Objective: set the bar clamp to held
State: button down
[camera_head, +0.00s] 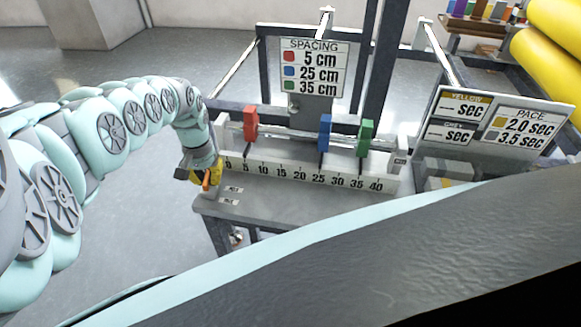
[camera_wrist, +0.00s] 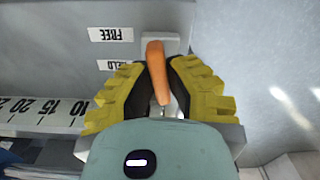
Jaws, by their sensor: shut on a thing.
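The bar clamp's orange handle (camera_head: 206,181) is at the left end of the grey bench. In the wrist view the orange handle (camera_wrist: 157,72) stands between the two yellow fingers with dark pads. My gripper (camera_wrist: 160,82) is shut on this handle; in the head view my gripper (camera_head: 205,178) is at the bench's left corner. A FREE label (camera_wrist: 111,34) and a second label (camera_wrist: 114,66), partly hidden by a finger and ending in "LD", lie left of the handle in the wrist view.
A ruler strip (camera_head: 305,177) runs along the bench. Red (camera_head: 250,122), blue (camera_head: 324,132) and green (camera_head: 365,137) sliders sit on the rail behind it. A spacing sign (camera_head: 312,68) and a pace sign (camera_head: 503,122) stand behind. Open floor lies left of the bench.

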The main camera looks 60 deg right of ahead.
aim_at(206, 176)
jog(key=shift+m+b, duration=0.5)
jog(key=shift+m, duration=0.6)
jog(key=c, duration=1)
grip_release()
jog(key=shift+o, duration=0.2)
notch_tip(206, 176, up, 12)
